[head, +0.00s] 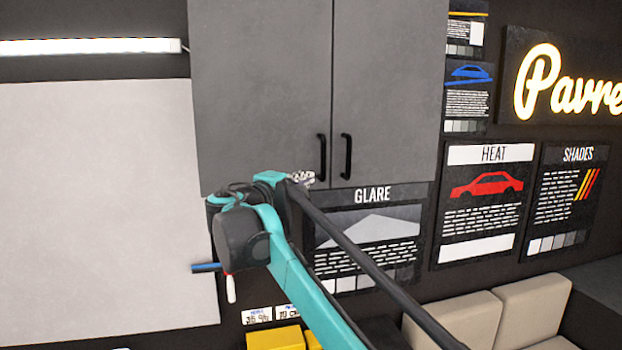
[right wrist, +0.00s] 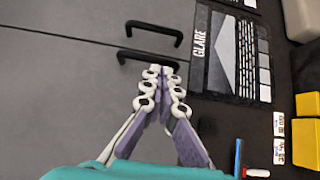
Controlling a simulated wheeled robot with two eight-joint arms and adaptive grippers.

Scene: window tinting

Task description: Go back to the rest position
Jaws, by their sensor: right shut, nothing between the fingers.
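My right gripper (head: 301,178) is raised in front of the grey wall cabinet (head: 262,80), just below and left of its left handle (head: 322,158). Much of the gripper is hidden behind my own wrist. In the right wrist view its fingers (right wrist: 160,72) are closed together with nothing between them. Their tips appear close to the nearer black handle (right wrist: 148,60); I cannot tell whether they touch it. Both cabinet doors look shut. My left gripper is not in view.
A "GLARE" poster (head: 372,235) hangs below the cabinet. Yellow boxes (head: 275,338) stand lower down. A beige seat (head: 535,300) is at lower right. A large pale panel (head: 100,200) is at left.

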